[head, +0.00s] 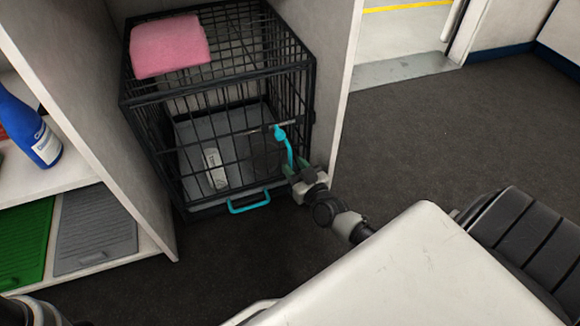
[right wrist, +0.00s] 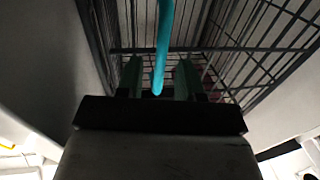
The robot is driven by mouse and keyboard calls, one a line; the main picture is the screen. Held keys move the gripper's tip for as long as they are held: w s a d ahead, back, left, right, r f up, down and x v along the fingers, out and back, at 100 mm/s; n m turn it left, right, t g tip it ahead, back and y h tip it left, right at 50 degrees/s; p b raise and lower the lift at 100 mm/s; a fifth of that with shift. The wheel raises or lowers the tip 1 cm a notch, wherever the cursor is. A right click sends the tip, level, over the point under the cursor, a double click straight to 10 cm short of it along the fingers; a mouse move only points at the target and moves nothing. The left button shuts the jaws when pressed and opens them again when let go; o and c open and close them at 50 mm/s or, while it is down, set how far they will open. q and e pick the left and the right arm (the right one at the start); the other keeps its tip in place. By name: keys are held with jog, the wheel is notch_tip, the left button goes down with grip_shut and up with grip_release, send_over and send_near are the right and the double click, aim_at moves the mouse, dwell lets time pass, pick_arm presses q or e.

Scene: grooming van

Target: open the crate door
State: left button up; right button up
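The black wire crate (head: 221,77) stands in an open bay, with its barred door side facing me. A cyan latch handle (head: 289,150) hangs from a short grey bolt (head: 270,128) at the right of the crate front. My right gripper (head: 297,176) is at the lower end of this handle. In the right wrist view the cyan handle (right wrist: 162,45) comes down between the two fingers (right wrist: 158,80), which stand apart with a gap visible beside it. I cannot tell whether it touches either finger. The door looks closed. My left gripper is not in view.
A cyan carrying handle (head: 249,204) sticks out at the crate's lower front. A pink folded towel (head: 168,44) lies on top. A white bottle-like item (head: 214,168) lies inside. A white-topped surface (head: 405,268) fills the front right. Dark floor (head: 440,120) is free at right.

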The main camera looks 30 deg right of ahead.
jog(key=shift+w+b, duration=0.35)
jog(key=shift+w, duration=0.9)
grip_shut()
